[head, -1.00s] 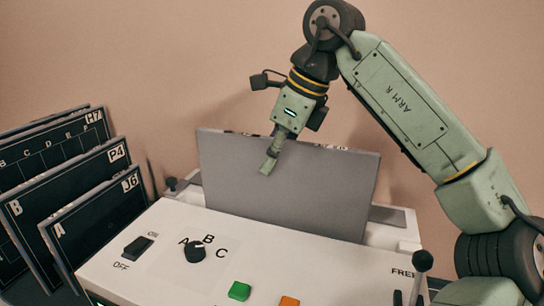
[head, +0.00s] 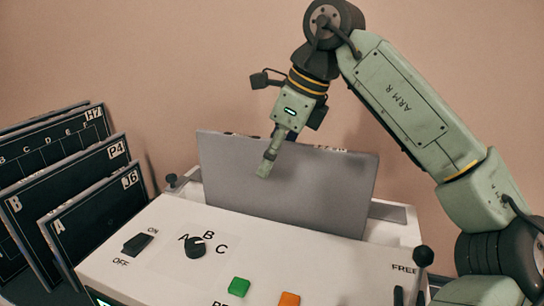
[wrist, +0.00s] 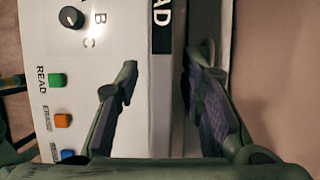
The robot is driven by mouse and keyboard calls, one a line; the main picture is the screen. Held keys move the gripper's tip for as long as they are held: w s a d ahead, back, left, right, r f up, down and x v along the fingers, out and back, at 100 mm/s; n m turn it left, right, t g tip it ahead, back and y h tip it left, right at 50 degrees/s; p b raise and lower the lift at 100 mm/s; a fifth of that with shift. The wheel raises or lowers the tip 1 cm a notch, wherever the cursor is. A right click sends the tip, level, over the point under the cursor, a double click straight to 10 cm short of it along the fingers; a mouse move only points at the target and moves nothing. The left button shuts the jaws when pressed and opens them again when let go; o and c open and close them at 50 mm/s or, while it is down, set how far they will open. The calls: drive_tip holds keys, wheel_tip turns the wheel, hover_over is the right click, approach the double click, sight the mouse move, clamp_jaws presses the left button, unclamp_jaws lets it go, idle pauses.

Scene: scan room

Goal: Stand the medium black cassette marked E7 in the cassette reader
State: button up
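A wide grey plate (head: 285,190), likely the cassette with its plain side towards me, stands upright in the slot of the white cassette reader (head: 165,225). No E7 mark can be read on it. Its top edge carries dark markings; the wrist view shows a black label ending in "AD" (wrist: 163,28). My gripper (head: 266,165) is at the plate's top edge, left of its middle, with one finger in front of the grey face. In the wrist view my gripper (wrist: 165,85) is open, its fingers apart on either side of the plate with gaps visible.
Dark cassettes marked J6 (head: 95,225), P4 (head: 70,185) and H7 (head: 55,145) stand in a row at the left. The reader's front has a knob (head: 195,247), a switch (head: 137,244), green (head: 239,287) and orange (head: 289,299) buttons, and a lever (head: 423,258).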

drive_tip(key=shift+f, duration=0.1)
drive_tip(key=v, duration=1.2)
wheel_tip(320, 180, up, 6)
drive_tip(key=p, duration=0.7)
idle(0.4)
